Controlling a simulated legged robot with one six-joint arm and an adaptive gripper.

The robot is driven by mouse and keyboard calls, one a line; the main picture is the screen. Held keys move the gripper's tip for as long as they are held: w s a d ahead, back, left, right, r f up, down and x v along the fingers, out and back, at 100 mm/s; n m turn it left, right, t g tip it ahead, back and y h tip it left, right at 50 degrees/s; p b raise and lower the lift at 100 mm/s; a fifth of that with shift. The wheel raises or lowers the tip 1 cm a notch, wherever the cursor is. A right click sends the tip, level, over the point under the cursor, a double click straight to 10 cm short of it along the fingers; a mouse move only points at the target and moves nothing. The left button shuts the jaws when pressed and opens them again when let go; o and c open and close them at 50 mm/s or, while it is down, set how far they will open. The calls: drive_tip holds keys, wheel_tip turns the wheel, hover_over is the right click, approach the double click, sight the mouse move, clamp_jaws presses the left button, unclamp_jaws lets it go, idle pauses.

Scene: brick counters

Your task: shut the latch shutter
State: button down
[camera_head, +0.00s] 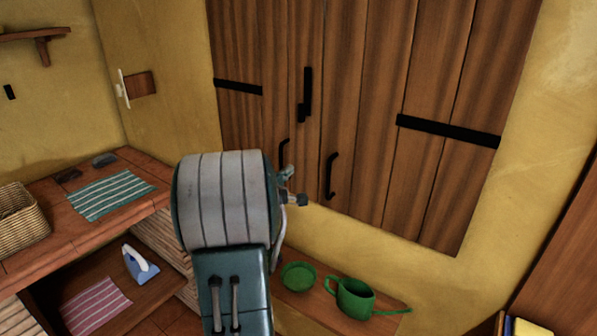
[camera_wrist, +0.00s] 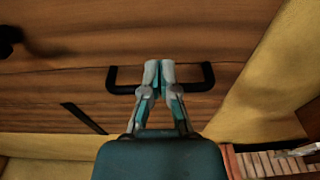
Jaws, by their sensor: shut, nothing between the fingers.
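The wooden shutter (camera_head: 365,110) has two plank leaves that look about flush in the wall. A black latch (camera_head: 307,92) stands upright near the middle seam; a dark blurred piece at the wrist view's upper left may be part of it. A black bar handle (camera_head: 283,150) is on the left leaf and another handle (camera_head: 331,176) is on the right leaf. My gripper (camera_head: 297,186) is at the left handle, partly hiding it. In the wrist view my gripper (camera_wrist: 158,70) is shut and empty, its fingertips across the middle of that handle (camera_wrist: 195,86). I cannot tell whether they touch it.
Below the shutter a ledge holds a green watering can (camera_head: 354,298) and a green dish (camera_head: 298,277). At left a tiled counter (camera_head: 60,235) bears a basket (camera_head: 20,218) and a striped cloth (camera_head: 110,194). An iron (camera_head: 140,265) stands on the lower shelf.

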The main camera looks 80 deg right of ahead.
drive_tip(key=s+a, duration=0.7)
drive_tip(key=s, duration=0.1)
drive_tip(key=w+a+m+t+y, duration=0.1)
drive_tip(key=w+a+y, duration=0.1)
drive_tip(key=w+a, duration=0.45)
drive_tip(key=w+a+r+m+t+y, duration=0.1)
drive_tip(key=w+a+y, duration=0.15)
drive_tip(key=a, duration=0.65)
drive_tip(key=w+a+t+y, duration=0.1)
drive_tip(key=w+a+y, duration=0.1)
drive_tip(key=w+a, duration=0.5)
drive_tip(key=w+a+n+t+y, duration=0.1)
drive_tip(key=a+y, duration=0.4)
drive_tip(key=a, duration=1)
drive_tip(key=w+a+f+n+t+y, duration=0.1)
drive_tip(key=a+n+t+y, duration=0.2)
drive_tip(key=a, duration=1.2)
drive_tip(key=t+y, duration=0.3)
drive_tip(key=shift+w+f+n, duration=0.15)
drive_tip(key=shift+w+n, duration=0.1)
drive_tip(key=shift+n, duration=0.15)
drive_tip(key=shift+d, duration=0.1)
